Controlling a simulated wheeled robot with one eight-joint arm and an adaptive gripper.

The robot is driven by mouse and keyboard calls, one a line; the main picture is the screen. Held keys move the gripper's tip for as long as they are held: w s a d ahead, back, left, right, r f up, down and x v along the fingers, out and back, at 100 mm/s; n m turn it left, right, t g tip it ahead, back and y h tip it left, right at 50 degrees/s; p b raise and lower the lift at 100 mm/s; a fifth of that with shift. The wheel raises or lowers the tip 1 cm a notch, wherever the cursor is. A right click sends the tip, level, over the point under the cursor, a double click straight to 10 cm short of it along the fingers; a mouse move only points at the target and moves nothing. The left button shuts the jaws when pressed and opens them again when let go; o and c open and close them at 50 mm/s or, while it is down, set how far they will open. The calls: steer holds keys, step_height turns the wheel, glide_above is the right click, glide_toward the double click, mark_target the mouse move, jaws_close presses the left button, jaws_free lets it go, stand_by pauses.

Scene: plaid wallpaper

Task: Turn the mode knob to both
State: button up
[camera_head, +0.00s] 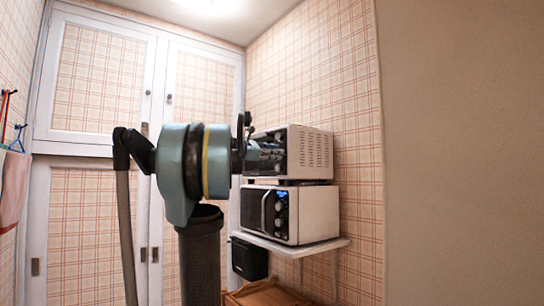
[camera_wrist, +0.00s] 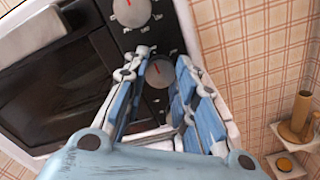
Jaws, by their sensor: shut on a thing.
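A toaster oven with a dark front (camera_head: 265,155) stands on top of a microwave in the head view. In the wrist view its dark glass door (camera_wrist: 60,85) is at the left and its control panel runs down the middle. A round grey knob (camera_wrist: 159,73) with a red mark sits between my fingertips. Another such knob (camera_wrist: 131,11) is at the top edge of the view. My gripper (camera_wrist: 162,62) is shut on the lower visible knob, a finger on each side. The labels are too small to read, so I cannot tell the knob's setting.
The white microwave (camera_head: 310,214) stands below on a white wall shelf (camera_head: 335,243). A black box (camera_head: 248,260) is under the shelf. Brown cylindrical items (camera_wrist: 300,118) show at the right in the wrist view. White cabinet doors (camera_head: 100,80) are behind my arm.

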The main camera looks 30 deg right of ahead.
steer(key=shift+m, duration=0.3)
steer(key=m, duration=3)
steer(key=shift+f+m, duration=0.1)
steer(key=shift+m, duration=0.3)
steer(key=shift+w+m, duration=0.1)
steer(key=shift+m, duration=2.1)
steer(key=o, duration=1.1)
steer(key=shift+c, duration=0.2)
